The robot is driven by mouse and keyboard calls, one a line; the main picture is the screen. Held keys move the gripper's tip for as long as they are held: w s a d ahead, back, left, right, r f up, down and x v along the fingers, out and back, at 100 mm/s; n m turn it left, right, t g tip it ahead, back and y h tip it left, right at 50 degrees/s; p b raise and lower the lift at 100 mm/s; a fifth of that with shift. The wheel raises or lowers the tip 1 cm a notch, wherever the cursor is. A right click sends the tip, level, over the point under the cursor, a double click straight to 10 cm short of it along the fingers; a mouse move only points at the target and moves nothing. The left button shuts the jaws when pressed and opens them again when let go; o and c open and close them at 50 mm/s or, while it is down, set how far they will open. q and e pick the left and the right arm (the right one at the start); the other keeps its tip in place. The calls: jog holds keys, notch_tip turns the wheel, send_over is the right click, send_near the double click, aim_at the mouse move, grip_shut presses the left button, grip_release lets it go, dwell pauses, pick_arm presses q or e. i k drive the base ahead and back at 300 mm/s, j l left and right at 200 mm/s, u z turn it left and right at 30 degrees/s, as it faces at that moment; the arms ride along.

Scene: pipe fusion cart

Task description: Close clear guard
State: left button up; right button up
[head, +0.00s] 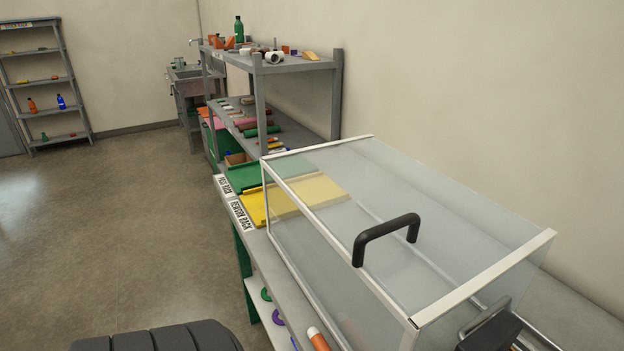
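The clear guard (440,195) is a large see-through box with pale frame edges, on the cart at the right of the head view. A black arched handle (385,238) stands on its top panel. The lower front edge of the guard runs along the cart's edge and looks level with it, but its near end is cut off by the frame, so I cannot tell if it is fully seated. A dark block with metal rods (492,332) shows at its near end, partly hidden. Neither of my grippers can be made out; nothing touches the handle.
A yellow tray (253,206) and a green tray (241,178) lie at the guard's far end. A grey shelf unit (338,100) with pipe fittings stands behind, against the wall. Open floor (110,230) lies to the left, with another rack (45,85) far off.

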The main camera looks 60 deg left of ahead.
aim_at(412, 325)
jog(key=k+l+u, duration=0.1)
jog(key=u, duration=1.35)
jog(key=i+j, duration=0.1)
